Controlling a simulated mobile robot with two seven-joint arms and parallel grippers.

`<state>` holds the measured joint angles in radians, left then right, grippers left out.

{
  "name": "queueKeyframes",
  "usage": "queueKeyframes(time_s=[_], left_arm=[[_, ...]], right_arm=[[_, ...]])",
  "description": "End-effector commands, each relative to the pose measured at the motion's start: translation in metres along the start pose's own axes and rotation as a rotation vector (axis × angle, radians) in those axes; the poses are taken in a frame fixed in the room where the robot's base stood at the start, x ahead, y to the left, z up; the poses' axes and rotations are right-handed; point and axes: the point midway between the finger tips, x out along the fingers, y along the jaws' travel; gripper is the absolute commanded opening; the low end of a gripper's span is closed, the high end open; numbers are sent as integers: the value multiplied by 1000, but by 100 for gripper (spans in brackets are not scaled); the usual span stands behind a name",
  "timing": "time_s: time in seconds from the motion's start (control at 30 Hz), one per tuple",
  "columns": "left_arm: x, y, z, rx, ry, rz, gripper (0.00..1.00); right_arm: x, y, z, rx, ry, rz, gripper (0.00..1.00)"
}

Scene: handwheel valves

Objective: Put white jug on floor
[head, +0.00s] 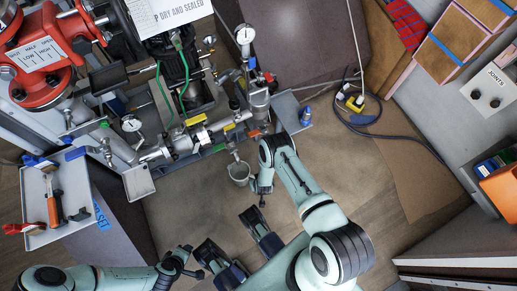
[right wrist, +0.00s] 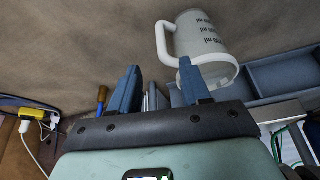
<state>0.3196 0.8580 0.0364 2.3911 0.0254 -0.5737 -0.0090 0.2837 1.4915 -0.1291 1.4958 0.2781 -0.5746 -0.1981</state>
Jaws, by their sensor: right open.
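The white jug (head: 239,173) is in the middle of the head view, below a thin pipe end at the front of the valve rig. In the right wrist view the jug (right wrist: 205,45) is large, with dark ml markings and its handle to the left. I cannot tell what supports it. My right gripper (head: 258,190) is close beside the jug in the head view. In the right wrist view its blue fingers (right wrist: 158,88) are apart with no jug between them; the jug is beyond the right finger. My left gripper (head: 192,262) is low at left, its jaws unclear. The brown floor (head: 200,205) shows around the jug.
The valve rig (head: 195,100) with gauges and pipes stands behind the jug. A tool tray (head: 75,205) is at left. A dark cable and yellow plug (head: 355,103) lie on the floor at right.

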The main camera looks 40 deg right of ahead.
Motion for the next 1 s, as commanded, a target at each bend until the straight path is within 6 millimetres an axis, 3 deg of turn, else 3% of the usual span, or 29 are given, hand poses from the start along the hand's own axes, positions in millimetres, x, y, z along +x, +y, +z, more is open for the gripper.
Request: queueKeyframes(time_s=[0.17,0.4,0.5,0.67,1.0], left_arm=[[0,0,1,1,-3,0,43],[0,0,1,0,-3,0,43],[0,0,1,0,-3,0,43],[0,0,1,0,-3,0,43],[-5,1,2,0,-7,0,43]], right_arm=[[-55,-7,-3,30,-68,-55,47],[-176,-28,13,52,-195,-189,47],[-213,-33,23,49,-231,-228,47],[-240,-37,32,44,-259,-257,47],[-246,-37,33,43,-266,-259,47]])
